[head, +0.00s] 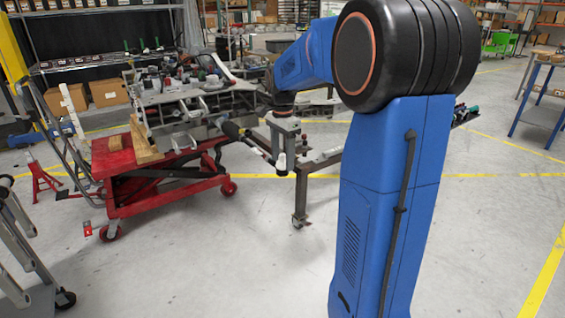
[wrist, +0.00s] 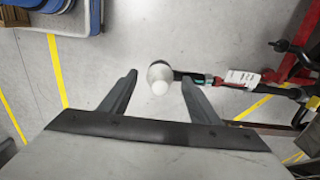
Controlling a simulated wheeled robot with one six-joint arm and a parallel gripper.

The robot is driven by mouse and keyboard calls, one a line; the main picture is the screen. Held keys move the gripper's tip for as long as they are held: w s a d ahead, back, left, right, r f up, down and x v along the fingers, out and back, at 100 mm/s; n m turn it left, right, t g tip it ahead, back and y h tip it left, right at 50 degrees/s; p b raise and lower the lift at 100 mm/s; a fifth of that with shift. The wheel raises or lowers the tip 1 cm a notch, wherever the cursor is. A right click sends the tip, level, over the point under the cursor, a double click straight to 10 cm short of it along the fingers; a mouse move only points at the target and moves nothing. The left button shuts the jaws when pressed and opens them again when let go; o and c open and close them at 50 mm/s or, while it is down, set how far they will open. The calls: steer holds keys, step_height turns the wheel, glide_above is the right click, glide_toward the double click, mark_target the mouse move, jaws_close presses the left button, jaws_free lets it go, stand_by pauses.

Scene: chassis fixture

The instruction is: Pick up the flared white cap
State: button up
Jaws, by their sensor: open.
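The flared white cap (wrist: 159,76) is a pale, rounded piece at the end of a dark rod with teal and red parts in the wrist view. It appears between the fingertips of my gripper (wrist: 160,80), with a visible gap to each finger. My gripper is open and empty. In the head view my gripper (head: 286,150) points down, and the small white cap (head: 281,163) shows near its fingertips. How far the cap lies below the fingertips is hard to tell.
A red lift cart (head: 160,193) carries a grey chassis fixture (head: 195,105) with several parts and a wooden block (head: 145,140). A dark metal stand (head: 301,195) is near my gripper. A white label (wrist: 242,77) hangs on the rod. Floor in front is clear.

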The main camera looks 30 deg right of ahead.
mark_target(283, 154)
steer(key=shift+c, duration=0.7)
steer(key=c, duration=1.2)
steer(key=shift+c, duration=0.2)
steer(key=shift+r, duration=0.1)
step_height(283, 154, up, 10)
steer(key=shift+f, duration=0.1)
